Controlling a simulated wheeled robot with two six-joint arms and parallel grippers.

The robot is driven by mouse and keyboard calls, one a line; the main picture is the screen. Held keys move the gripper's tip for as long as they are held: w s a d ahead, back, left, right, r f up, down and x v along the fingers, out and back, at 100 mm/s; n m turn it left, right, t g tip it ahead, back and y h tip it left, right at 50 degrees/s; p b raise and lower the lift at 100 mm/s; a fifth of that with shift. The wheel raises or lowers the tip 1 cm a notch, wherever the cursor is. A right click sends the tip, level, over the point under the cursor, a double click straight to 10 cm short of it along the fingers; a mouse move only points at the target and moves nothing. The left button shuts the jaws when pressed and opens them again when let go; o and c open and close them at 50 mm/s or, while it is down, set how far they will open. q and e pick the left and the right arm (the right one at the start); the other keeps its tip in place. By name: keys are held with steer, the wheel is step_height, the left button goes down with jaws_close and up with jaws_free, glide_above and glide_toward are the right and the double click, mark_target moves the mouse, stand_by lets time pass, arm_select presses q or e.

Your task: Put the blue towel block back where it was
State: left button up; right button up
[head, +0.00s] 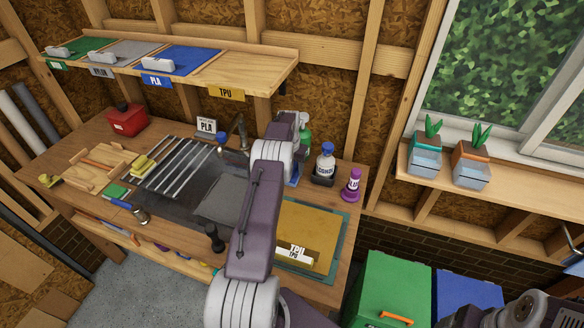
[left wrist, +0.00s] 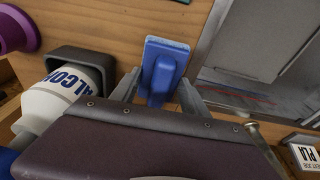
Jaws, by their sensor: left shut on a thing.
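The blue towel block (left wrist: 163,62) has a pale face and a darker blue grip. In the left wrist view it sits between the two fingers of my left gripper (left wrist: 157,92), which is shut on its grip. In the head view my left arm crosses the bench, and a blue bit of the block (head: 294,175) shows just right of it. The arm hides most of the gripper there. I cannot tell whether the block touches the wooden bench top. Parts of my right arm show at the lower right, but its fingers are not clear.
A TPU mat (head: 318,225) lies front right. A shelf (head: 240,78) hangs above.

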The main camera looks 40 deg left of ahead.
arm_select(q)
steer(key=shift+f, duration=0.2)
steer(key=o, duration=1.4)
steer(key=shift+o, duration=0.2)
step_height(320, 180, up, 12)
steer(key=s, duration=0.2)
steer(key=s+d+m, duration=0.1)
steer(key=s+d, duration=0.3)
steer(key=d, duration=0.6)
steer(key=s+d+m, duration=0.1)
steer(key=s+d, duration=0.3)
steer(key=d, duration=0.6)
steer(key=s+d+f, duration=0.1)
steer(key=s+d, duration=0.3)
steer(key=s, duration=0.4)
steer(key=s+d+f+m, duration=0.1)
steer(key=s+d, duration=0.3)
steer(key=s, duration=0.4)
steer(key=shift+s+d+f+g+h+b, duration=0.2)
steer(key=shift+d+f+g+h+b, duration=0.1)
steer(key=shift+h+b, duration=0.15)
